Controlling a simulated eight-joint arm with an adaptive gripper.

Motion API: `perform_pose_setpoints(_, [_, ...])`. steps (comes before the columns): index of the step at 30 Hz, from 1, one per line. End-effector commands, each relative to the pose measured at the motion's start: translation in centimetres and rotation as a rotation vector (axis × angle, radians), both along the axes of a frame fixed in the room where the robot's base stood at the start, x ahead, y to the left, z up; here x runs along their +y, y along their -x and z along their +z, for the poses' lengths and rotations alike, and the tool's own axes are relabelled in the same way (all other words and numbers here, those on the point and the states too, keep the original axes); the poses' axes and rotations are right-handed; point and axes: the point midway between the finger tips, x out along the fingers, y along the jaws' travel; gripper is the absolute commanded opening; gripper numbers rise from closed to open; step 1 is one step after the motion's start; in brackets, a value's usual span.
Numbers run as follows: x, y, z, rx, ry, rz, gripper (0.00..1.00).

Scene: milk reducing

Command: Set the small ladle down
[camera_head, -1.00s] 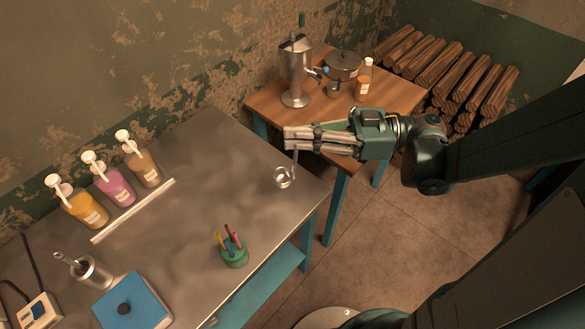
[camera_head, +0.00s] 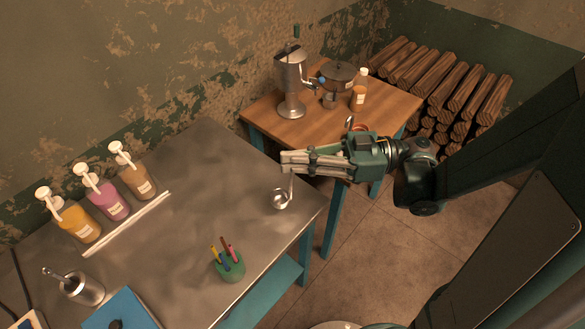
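The small ladle (camera_head: 280,199) is a shiny metal bowl on a thin upright handle, near the right corner of the grey metal table (camera_head: 215,175). My gripper (camera_head: 284,162) reaches in from the right, above that corner. Its long pale fingers are close together and appear shut on the upper part of the ladle's handle, which they partly hide. The bowl hangs below the fingertips, at or just above the tabletop. I cannot tell whether it touches.
Several pump bottles (camera_head: 103,195), a green pen cup (camera_head: 229,267), a metal cup (camera_head: 84,287) and a blue box (camera_head: 120,310) stand on the metal table. The metal table's middle is clear.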

Motion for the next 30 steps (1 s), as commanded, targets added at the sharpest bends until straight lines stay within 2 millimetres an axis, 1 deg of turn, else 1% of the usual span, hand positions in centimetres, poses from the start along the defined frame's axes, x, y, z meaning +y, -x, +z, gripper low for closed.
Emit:
perform_pose_setpoints(6, [0.0,0.0,-2.1,0.0,0.0,0.0,0.0])
perform_pose_setpoints(12, [0.0,0.0,-3.5,0.0,0.0,0.0,0.0])
perform_pose_setpoints(23, [0.0,0.0,-3.6,0.0,0.0,0.0,0.0])
perform_pose_setpoints(29, [0.0,0.0,-4.1,0.0,0.0,0.0,0.0])
perform_pose_setpoints(30, [0.0,0.0,-4.0,0.0,0.0,0.0,0.09])
